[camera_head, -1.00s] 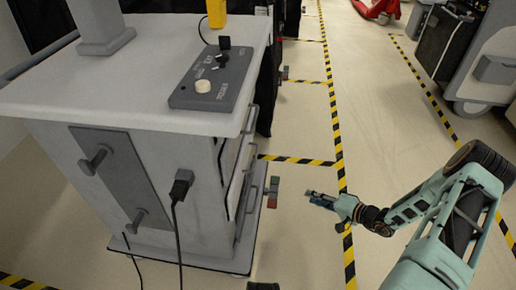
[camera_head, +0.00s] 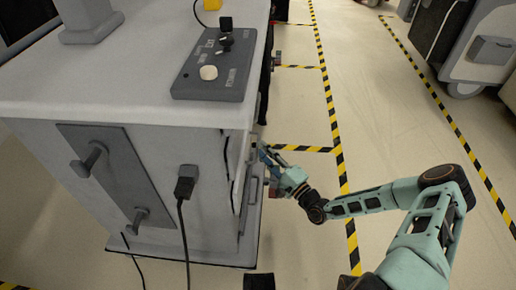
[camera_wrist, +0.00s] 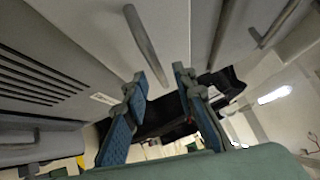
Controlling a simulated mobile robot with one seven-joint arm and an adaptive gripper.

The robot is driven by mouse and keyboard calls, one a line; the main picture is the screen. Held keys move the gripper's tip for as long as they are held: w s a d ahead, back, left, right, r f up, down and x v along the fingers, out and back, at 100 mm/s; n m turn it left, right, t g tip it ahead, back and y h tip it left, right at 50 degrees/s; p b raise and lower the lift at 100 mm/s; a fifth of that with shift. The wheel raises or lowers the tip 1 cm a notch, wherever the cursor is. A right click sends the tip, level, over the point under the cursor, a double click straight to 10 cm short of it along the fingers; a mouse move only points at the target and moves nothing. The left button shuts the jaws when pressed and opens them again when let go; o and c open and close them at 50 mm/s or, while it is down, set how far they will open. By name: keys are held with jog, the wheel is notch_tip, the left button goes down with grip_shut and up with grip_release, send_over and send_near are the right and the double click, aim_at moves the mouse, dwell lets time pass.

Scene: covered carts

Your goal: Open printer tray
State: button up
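The printer is a grey cabinet (camera_head: 190,230) at the left of the head view, with tray fronts and handles on its right side, seen edge-on. In the wrist view a pale tray front (camera_wrist: 90,30) carries a grey curved bar handle (camera_wrist: 147,45). My gripper (camera_wrist: 161,75) is open, with its two blue-padded fingers apart. The lower end of the handle shows between the fingertips; I cannot tell if they touch. In the head view my gripper (camera_head: 264,156) is at the cabinet's right side, partly hidden against it. The tray looks closed.
A control panel (camera_head: 215,65) sits on the cabinet top. A black plug and cable (camera_head: 185,188) hang on its front. Another handle (camera_wrist: 279,22) is at the upper right of the wrist view. The floor right of the cabinet is clear, with striped tape (camera_head: 340,160).

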jog(key=shift+b+x, duration=0.3)
jog(key=shift+x, duration=1.35)
grip_shut()
